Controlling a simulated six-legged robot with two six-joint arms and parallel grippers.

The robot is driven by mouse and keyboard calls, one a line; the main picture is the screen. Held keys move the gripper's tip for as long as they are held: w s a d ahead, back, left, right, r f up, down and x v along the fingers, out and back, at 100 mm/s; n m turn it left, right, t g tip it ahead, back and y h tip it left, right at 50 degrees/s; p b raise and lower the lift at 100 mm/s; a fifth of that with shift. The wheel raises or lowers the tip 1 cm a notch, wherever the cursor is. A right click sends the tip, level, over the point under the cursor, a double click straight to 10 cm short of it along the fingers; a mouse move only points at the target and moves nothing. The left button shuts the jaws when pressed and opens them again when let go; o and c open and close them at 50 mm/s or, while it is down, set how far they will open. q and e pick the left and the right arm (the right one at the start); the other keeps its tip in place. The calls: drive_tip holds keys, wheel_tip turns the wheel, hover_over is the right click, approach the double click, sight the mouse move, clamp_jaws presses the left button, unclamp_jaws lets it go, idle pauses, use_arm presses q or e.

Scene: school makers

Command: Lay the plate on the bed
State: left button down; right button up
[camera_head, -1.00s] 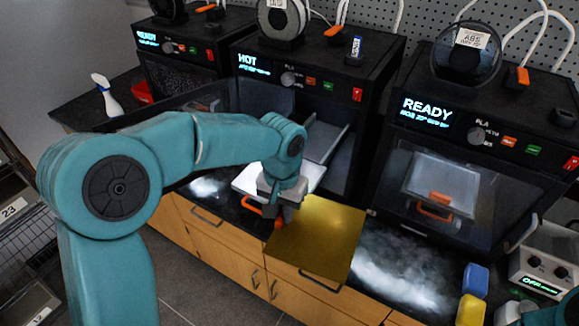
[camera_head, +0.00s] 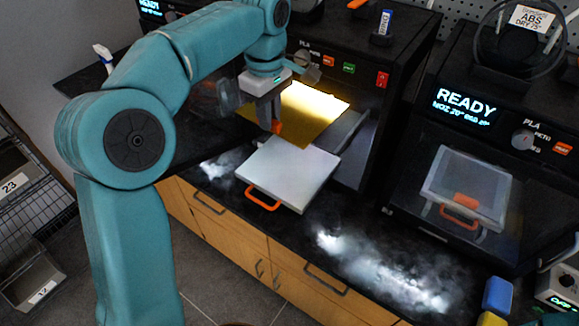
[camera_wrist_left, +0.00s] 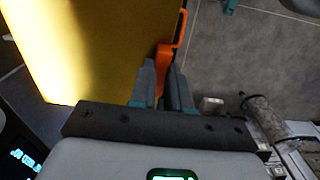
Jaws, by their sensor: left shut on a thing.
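The gold plate (camera_head: 312,112) is held in the air by my left gripper (camera_head: 272,118), at the open front of the middle printer. The gripper is shut on the plate's orange tab, which also shows in the left wrist view (camera_wrist_left: 181,42), beside the fingers (camera_wrist_left: 166,85). In that view the plate (camera_wrist_left: 85,50) extends to the left. The pale bed (camera_head: 285,175), with an orange handle (camera_head: 262,199), is drawn out in front of the printer. In the head view the plate overlaps the bed's far side; the gap between them cannot be told. My right gripper is not in view.
The printer walls (camera_head: 385,110) stand close beside the plate. A READY printer (camera_head: 465,150) stands at right. Blue (camera_head: 497,294) and yellow (camera_head: 490,319) blocks lie at the bottom right. The dark counter (camera_head: 350,262) right of the bed is clear.

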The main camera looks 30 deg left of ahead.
use_arm(q)
drive_tip(key=shift+s+a+f+n, duration=0.15)
drive_tip(key=shift+a+n, duration=0.15)
drive_tip(key=shift+a, duration=0.1)
drive_tip(key=b, duration=0.1)
hover_over(272, 185)
wheel_tip(272, 185, down, 14)
drive_tip(key=shift+a+f, duration=0.1)
drive_tip(key=shift+f, duration=0.4)
wheel_tip(272, 185, down, 4)
drive_tip(key=shift+r, duration=0.25)
drive_tip(key=shift+f, duration=0.45)
drive_tip(key=c, duration=1.1)
unclamp_jaws()
drive_tip(key=shift+f, duration=0.15)
